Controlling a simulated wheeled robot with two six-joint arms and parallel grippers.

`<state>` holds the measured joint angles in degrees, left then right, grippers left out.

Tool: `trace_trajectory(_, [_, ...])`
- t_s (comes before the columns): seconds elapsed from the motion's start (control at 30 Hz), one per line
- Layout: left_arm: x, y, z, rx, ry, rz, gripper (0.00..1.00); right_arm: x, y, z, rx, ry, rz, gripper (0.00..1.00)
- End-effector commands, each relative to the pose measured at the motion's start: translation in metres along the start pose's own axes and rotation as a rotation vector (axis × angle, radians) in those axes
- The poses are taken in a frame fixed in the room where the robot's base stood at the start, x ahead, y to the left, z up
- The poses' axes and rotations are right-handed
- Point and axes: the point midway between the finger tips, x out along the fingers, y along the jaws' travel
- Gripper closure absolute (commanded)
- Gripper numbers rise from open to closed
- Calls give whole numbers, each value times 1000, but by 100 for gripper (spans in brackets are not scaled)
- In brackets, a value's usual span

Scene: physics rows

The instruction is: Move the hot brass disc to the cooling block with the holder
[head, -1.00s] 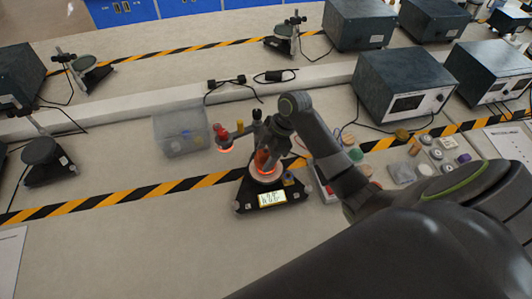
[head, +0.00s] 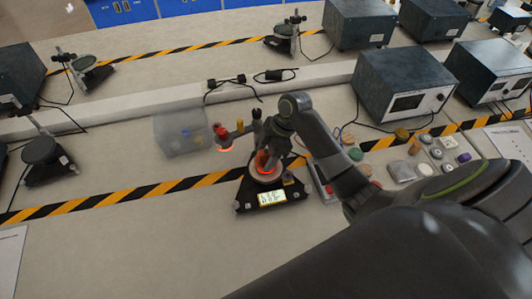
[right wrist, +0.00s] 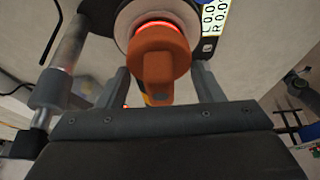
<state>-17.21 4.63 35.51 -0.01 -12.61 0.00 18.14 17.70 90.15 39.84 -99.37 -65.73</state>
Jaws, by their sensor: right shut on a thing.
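My right gripper (right wrist: 160,88) is shut on an orange-brown holder (right wrist: 155,68), whose rounded block shows between the fingers. Below the holder, a glowing orange-red ring (right wrist: 158,27) shows over a pale round plate (right wrist: 125,22); I take the glow to be the hot disc, mostly covered by the holder. In the head view the holder (head: 262,158) and glow (head: 266,171) are above a black three-cornered base with a lit display (head: 271,197). Whether the disc touches the plate is unclear. I cannot pick out the cooling block for certain. My left gripper is out of view.
A red-topped piece with a glowing underside (head: 224,148) is on a side arm left of the gripper. Several small pieces lie right of my arm near a grey meter box (head: 400,85).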

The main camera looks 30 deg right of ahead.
Motion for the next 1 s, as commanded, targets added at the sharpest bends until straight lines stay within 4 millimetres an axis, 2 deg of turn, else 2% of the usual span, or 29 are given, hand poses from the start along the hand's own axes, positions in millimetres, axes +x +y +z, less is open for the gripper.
trace_trajectory(1.0, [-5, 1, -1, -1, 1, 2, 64, 0, 0, -1, 0, 1, 1, 62])
